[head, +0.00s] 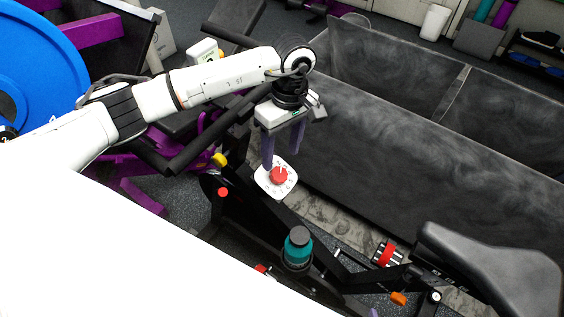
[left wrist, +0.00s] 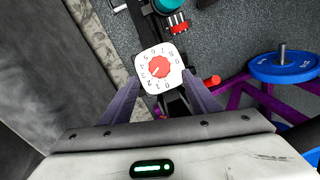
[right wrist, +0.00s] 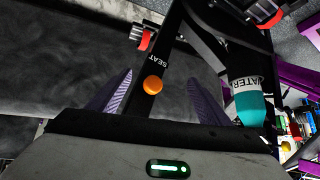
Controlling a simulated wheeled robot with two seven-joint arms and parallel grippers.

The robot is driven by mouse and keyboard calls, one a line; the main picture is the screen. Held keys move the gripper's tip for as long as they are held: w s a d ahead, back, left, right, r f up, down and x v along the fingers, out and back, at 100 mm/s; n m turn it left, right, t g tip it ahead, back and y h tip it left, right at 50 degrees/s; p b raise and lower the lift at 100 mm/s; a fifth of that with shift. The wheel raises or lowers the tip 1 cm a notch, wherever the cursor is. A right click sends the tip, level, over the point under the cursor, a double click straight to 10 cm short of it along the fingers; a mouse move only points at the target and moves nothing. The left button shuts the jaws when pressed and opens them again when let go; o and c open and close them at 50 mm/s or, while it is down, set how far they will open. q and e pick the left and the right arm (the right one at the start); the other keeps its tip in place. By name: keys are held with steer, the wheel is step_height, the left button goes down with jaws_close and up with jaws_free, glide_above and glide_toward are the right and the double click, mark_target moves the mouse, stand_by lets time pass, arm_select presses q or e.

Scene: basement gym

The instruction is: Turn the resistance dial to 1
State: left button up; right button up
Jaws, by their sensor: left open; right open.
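The resistance dial is a red scalloped knob (head: 279,175) on a white, numbered square plate (head: 262,181), mounted on the black bike frame. In the left wrist view the knob (left wrist: 159,67) lies ahead, between the two fingertips. A pale mark shows on the knob, but which number it meets is too small to tell. My left gripper (head: 282,152) is open and empty, its purple fingers pointing down just above and behind the dial, apparently not touching it. My right gripper (right wrist: 157,88) is open and empty in the right wrist view; the head view does not show it.
A teal bottle (head: 297,250) stands on the bike frame below the dial. A black seat (head: 490,265) is at right, with an orange knob (head: 398,299) near it. Black handlebars (head: 205,140) lie left of my left gripper. A large dark box (head: 400,150) stands behind.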

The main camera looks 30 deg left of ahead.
mark_target(279, 172)
arm_select(q)
steer(key=f, duration=0.6)
steer(key=shift+s+a+f, duration=0.1)
steer(key=shift+s+f, duration=0.25)
steer(key=c, duration=1)
